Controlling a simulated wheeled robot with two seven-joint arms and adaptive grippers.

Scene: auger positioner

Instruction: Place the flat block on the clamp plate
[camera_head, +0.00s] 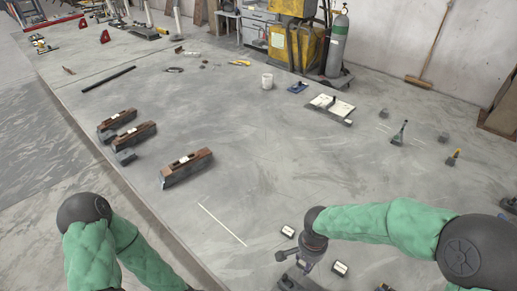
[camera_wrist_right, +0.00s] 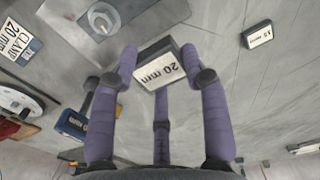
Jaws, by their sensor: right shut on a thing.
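My right gripper (camera_wrist_right: 160,66) is shut on a small dark block (camera_wrist_right: 157,70) with a white face marked "20 mm". Two purple fingers are at its sides, and a third finger reaches it from below. A grey plate with a round, ring-like part (camera_wrist_right: 100,20) lies beyond the block, up and left, beside a sign (camera_wrist_right: 17,38) reading "CLAMP 20 mm". In the head view the right gripper (camera_head: 299,259) points down at the bottom edge; the held block cannot be made out there. My left arm is at the lower left, its gripper out of view.
Two small white-labelled blocks (camera_head: 288,231) (camera_head: 340,268) lie near my right gripper. Several brown and black wooden tools (camera_head: 187,168) lie at the left. A blue weight-like piece (camera_wrist_right: 73,124) is left of the fingers. The middle of the grey floor is clear.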

